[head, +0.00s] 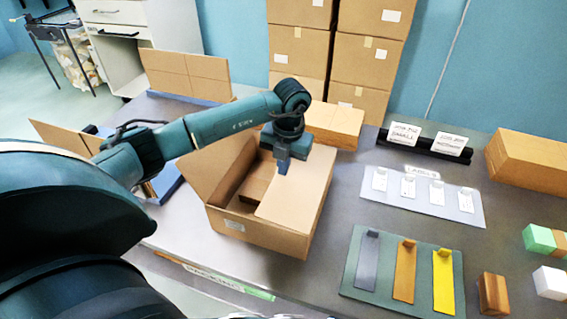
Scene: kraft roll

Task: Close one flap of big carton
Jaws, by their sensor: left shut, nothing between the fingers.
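The big carton (268,235) stands on the grey table in the middle of the head view. One flap (205,165) stands up and leans outward on its left side. Another flap (300,192) on the right lies across part of the opening. A brown box (257,184) shows inside through the gap. My left gripper (283,168) points down over the right flap, shut and empty; I cannot tell whether its tip touches the cardboard. My left arm hides part of the carton's far side. My right gripper is out of view.
Stacked cartons (365,60) stand behind. A flat carton (335,122) lies just beyond the big one. To the right are a label plate (455,203), a green mat with coloured strips (367,293) and small blocks (494,293). Bare table lies right of the carton.

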